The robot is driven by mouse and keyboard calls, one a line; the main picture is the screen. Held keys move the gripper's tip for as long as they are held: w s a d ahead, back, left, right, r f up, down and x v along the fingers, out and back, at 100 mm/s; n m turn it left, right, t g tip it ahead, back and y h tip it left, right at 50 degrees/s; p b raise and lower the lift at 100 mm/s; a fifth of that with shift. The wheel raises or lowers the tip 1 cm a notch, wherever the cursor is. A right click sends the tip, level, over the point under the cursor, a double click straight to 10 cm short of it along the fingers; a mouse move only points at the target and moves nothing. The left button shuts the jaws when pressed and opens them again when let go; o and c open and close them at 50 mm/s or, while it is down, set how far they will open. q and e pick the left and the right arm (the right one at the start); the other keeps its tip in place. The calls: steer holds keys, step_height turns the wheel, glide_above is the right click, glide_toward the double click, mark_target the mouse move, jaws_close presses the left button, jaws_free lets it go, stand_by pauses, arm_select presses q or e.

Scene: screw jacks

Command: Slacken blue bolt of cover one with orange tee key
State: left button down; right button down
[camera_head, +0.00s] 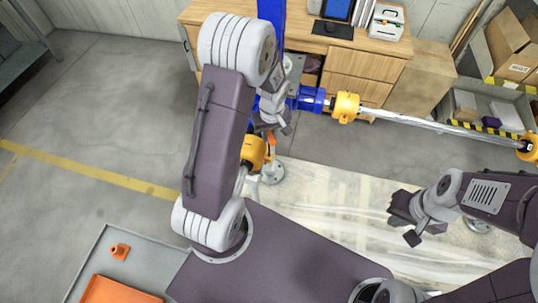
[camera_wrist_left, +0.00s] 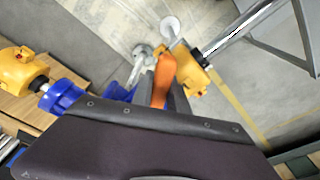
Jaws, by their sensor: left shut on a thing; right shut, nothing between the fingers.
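My left gripper (camera_head: 276,124) is shut on the orange tee key (camera_head: 271,138) beside the jack assembly. In the left wrist view the key (camera_wrist_left: 163,82) stands up between the fingers, near a yellow gear housing (camera_wrist_left: 190,72). In the head view this yellow housing (camera_head: 253,151) is just below the gripper. Blue parts (camera_head: 310,99) lie to the right of the gripper. I cannot make out the blue bolt or a cover marked one; my left arm and gripper hide part of the assembly. My right gripper (camera_head: 406,220) is shut and empty, well off to the right.
A shaft (camera_head: 430,122) runs right from a second yellow housing (camera_head: 346,107) to another (camera_head: 527,147). A wooden desk (camera_head: 355,70) stands behind. A grey tray (camera_head: 92,262) with an orange bin (camera_head: 113,292) and an orange piece (camera_head: 119,251) is at lower left.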

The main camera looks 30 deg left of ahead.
arm_select(q)
steer(key=shift+r, duration=0.35)
step_height(320, 180, up, 7)
steer(key=p, duration=0.6)
steer(key=shift+r, duration=0.1)
steer(key=shift+f, duration=0.2)
